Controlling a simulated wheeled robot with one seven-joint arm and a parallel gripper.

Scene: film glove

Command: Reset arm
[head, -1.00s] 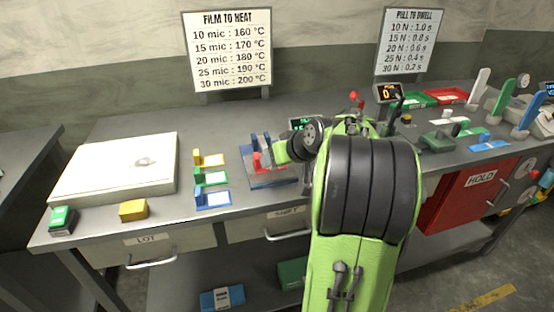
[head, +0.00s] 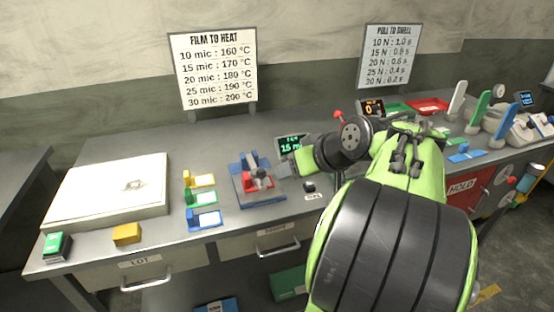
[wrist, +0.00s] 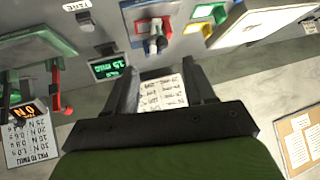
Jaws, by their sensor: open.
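My gripper (wrist: 162,78) shows in the wrist view with its two dark fingers apart and nothing between them. The film-to-heat sign (wrist: 163,92) on the wall shows in the gap beyond the fingers. In the head view my green and black arm reaches over the bench from the lower right, its wrist bent to the left beside the small green-lit display (head: 291,145). The fingers cannot be made out clearly there. A blue-based device with a red part (head: 257,180) stands on the bench left of my wrist. It also shows in the wrist view (wrist: 156,34).
A white slab (head: 108,190), yellow block (head: 127,234) and green-topped box (head: 57,246) lie at the bench's left. Several coloured holders (head: 204,218) stand mid-bench. Levers (head: 478,108), a red tray (head: 428,106) and a red lever (head: 338,115) are at the right. The back-left bench top is clear.

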